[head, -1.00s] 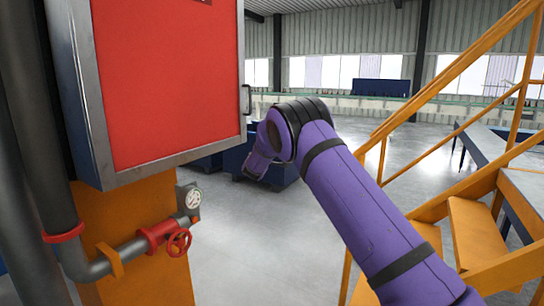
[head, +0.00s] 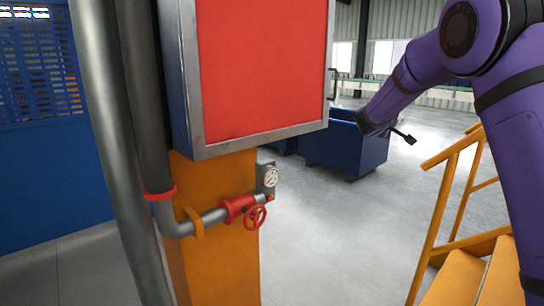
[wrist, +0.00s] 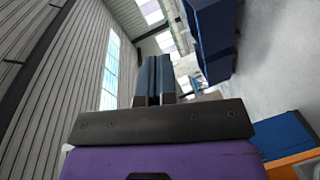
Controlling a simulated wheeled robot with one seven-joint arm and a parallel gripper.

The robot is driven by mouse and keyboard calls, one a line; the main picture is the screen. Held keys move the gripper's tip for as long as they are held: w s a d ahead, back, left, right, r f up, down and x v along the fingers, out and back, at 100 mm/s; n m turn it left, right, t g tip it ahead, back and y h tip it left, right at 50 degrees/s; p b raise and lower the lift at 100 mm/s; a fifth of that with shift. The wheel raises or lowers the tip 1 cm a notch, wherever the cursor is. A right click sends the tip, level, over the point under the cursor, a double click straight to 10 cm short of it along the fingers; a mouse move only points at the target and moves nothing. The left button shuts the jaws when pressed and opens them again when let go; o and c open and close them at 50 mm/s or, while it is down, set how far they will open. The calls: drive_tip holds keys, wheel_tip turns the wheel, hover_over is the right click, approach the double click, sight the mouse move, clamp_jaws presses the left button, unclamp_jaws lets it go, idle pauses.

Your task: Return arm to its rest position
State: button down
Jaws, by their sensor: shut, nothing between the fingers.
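My gripper (wrist: 155,62) shows in the wrist view with its two dark fingers side by side, shut and empty. In the head view my purple arm rises along the right edge, bends at the top right, and its far part slants down to the left. The arm's end hangs in the air in front of a blue bin (head: 345,148). No bottle shows in either view.
A red panel (head: 262,65) in a grey frame stands left of the arm, above an orange post (head: 225,270) with pipes and a red valve wheel (head: 256,217). Orange stairs (head: 455,275) and railing stand low at the right. Grey floor between is clear.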

drive_tip(key=s+d+r+m+g+y, duration=0.1)
drive_tip(key=s+r+m+g, duration=0.2)
drive_tip(key=s, duration=1.1)
drive_tip(key=s+d+r+m+g+y, duration=0.1)
drive_tip(key=s+r+m+g+y, duration=0.15)
drive_tip(key=s, duration=1.05)
drive_tip(key=s+a+f+y, duration=0.2)
drive_tip(key=s+a, duration=0.1)
drive_tip(key=s, duration=0.6)
drive_tip(key=s+a+f+y, duration=0.1)
drive_tip(key=s+a+y, duration=0.2)
drive_tip(key=s, duration=0.6)
drive_tip(key=s+a+f+m+y, duration=0.1)
drive_tip(key=s+a, duration=0.4)
drive_tip(key=s, duration=0.5)
drive_tip(key=shift+a+f+g+y, duration=0.25)
drive_tip(key=shift+f+g+y, duration=0.2)
drive_tip(key=shift+f+y, duration=0.4)
